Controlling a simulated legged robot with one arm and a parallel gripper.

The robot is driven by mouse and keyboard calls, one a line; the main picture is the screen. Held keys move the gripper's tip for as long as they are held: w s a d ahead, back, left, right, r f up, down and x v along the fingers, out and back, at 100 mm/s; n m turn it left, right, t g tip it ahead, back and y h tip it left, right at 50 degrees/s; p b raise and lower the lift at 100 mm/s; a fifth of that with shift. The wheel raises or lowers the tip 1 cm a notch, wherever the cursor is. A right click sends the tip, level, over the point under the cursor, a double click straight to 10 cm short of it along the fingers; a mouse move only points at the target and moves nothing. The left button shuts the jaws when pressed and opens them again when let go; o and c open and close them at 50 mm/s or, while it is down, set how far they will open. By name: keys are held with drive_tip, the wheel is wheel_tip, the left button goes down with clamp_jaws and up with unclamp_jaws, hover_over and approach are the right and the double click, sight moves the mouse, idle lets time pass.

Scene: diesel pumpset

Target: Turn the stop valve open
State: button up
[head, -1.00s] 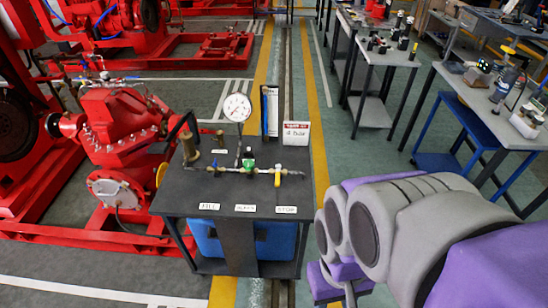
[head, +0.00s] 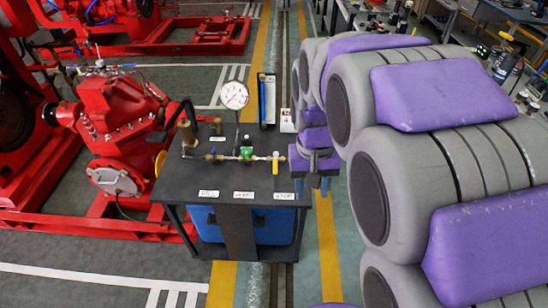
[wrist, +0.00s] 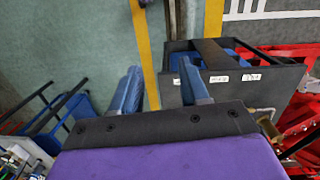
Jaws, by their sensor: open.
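The stop valve (head: 275,166) has a yellow lever hanging down at the right end of a brass pipe, behind the rightmost label (head: 289,196) on the dark table (head: 230,180) in the head view. My gripper (head: 312,192) points down just beyond the table's right edge, to the right of the valve and apart from it. In the wrist view my gripper (wrist: 159,68) shows two blue fingers spread wide with nothing between them. The stop valve cannot be made out in the wrist view.
On the table stand a pressure gauge (head: 234,95), a green-handled valve (head: 246,152) and a brass cylinder (head: 187,136). A red pump (head: 115,125) stands at the left. Workbenches line the right. The floor in front of the table is clear.

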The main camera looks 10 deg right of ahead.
drive_tip(key=w+f+p, duration=0.2)
drive_tip(key=w, duration=1.6)
drive_tip(key=t+p, duration=0.1)
drive_tip(key=p, duration=0.1)
hover_over(275, 166)
wheel_tip(275, 166, down, 8)
drive_tip(key=shift+m, duration=0.4)
wheel_tip(275, 166, down, 17)
drive_tip(key=b, duration=0.4)
drive_tip(key=shift+r, duration=0.1)
clamp_jaws()
